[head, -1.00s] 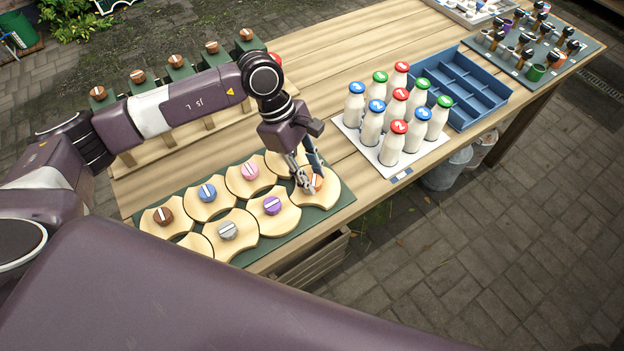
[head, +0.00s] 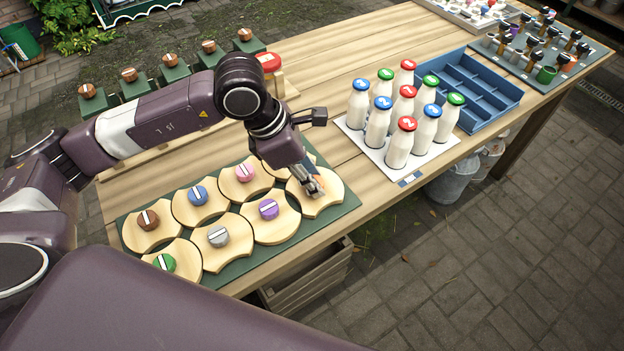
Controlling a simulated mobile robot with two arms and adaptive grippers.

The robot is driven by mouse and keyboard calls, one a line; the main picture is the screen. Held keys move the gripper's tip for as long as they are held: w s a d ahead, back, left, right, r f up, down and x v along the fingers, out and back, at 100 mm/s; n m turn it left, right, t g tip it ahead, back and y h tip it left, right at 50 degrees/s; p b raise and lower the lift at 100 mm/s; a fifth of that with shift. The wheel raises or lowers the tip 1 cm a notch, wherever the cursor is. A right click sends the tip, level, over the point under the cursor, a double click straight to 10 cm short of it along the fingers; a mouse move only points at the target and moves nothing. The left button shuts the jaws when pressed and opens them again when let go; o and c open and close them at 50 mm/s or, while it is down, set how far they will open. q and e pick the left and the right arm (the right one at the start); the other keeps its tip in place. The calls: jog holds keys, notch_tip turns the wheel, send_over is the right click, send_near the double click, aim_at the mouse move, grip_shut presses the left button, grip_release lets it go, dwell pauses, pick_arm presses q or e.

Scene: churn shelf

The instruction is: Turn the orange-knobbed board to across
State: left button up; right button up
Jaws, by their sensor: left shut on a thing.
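The orange-knobbed board (head: 331,203) is a pale wooden piece with scooped sides at the right end of the dark green mat (head: 346,212). Its orange knob (head: 318,193) is mostly hidden by my left gripper (head: 313,188). The left gripper reaches down from above and is shut on the knob. The exact angle of the board is hard to tell behind the fingers. My right gripper is not in view.
Boards with brown (head: 148,219), blue (head: 198,195), pink (head: 245,172), purple (head: 268,209), grey (head: 218,236) and green (head: 164,262) knobs lie close beside it. Capped milk bottles (head: 399,143) stand on a white tray to the right, before a blue crate (head: 470,85).

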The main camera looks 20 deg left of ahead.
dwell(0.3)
pick_arm(q)
jog(key=o, duration=1.1)
jog(key=shift+o, duration=0.2)
jog(key=shift+r, duration=0.15)
jog(key=v, duration=1.1)
jog(key=shift+a+r, duration=0.15)
jog(key=shift+r, duration=0.2)
jog(key=shift+s, duration=0.1)
